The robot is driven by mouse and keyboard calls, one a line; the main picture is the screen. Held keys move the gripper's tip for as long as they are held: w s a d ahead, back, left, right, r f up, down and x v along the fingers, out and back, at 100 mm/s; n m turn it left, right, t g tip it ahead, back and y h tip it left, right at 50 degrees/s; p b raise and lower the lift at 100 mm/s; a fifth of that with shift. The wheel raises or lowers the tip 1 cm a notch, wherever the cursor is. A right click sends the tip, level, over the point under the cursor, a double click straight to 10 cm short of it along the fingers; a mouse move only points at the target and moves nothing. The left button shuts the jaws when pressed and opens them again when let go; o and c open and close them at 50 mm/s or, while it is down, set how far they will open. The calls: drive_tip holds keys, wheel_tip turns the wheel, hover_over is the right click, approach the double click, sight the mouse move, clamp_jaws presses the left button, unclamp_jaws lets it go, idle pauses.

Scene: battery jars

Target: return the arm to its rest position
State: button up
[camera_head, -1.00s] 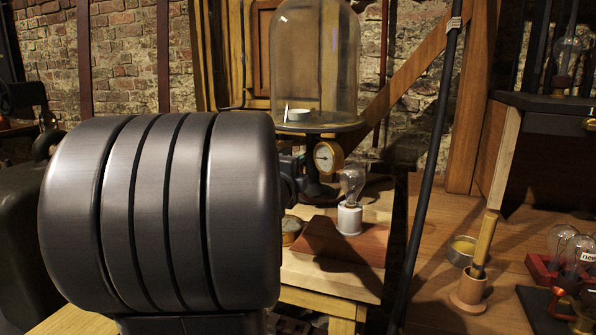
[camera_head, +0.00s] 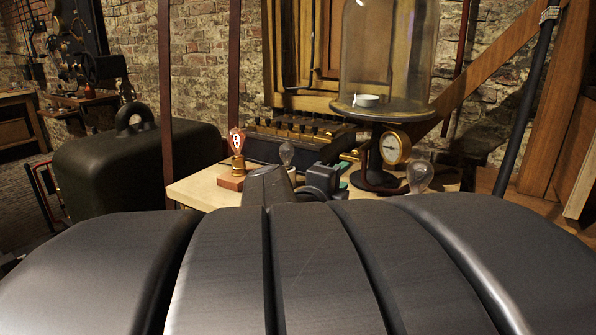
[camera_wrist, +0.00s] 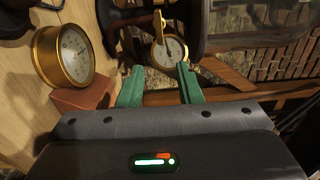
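My gripper (camera_wrist: 160,68) shows in the wrist view with its two green fingers apart. Nothing is between them; a brass-rimmed gauge (camera_wrist: 168,52) lies in the background beyond the gap. In the head view a large dark grooved link of my arm fills the bottom of the picture.
On or by the bench stand a glass bell jar (camera_head: 385,50) on a round plate, a gauge (camera_head: 396,147), a clear bulb (camera_head: 419,175) and a red-marked bulb (camera_head: 237,142). A dark case (camera_head: 130,165) stands left. A brass dial (camera_wrist: 75,55) is near my gripper.

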sight(359, 161)
idle(0.3)
drive_tip(key=b+x, duration=0.3)
drive_tip(key=x, duration=1.1)
drive_tip(key=p+v, duration=0.3)
drive_tip(key=v, duration=1.1)
drive_tip(key=w+d+n, duration=0.2)
drive_tip(key=w, duration=0.2)
drive_tip(key=w+d+r+n, duration=0.1)
drive_tip(key=w+d+n, duration=0.2)
drive_tip(key=w, duration=0.1)
drive_tip(key=w+d+n, duration=0.2)
drive_tip(key=w, duration=0.1)
drive_tip(key=shift+w+d+r+n, duration=0.15)
drive_tip(key=shift+w+r+n, duration=0.2)
drive_tip(key=shift+w+n, duration=0.05)
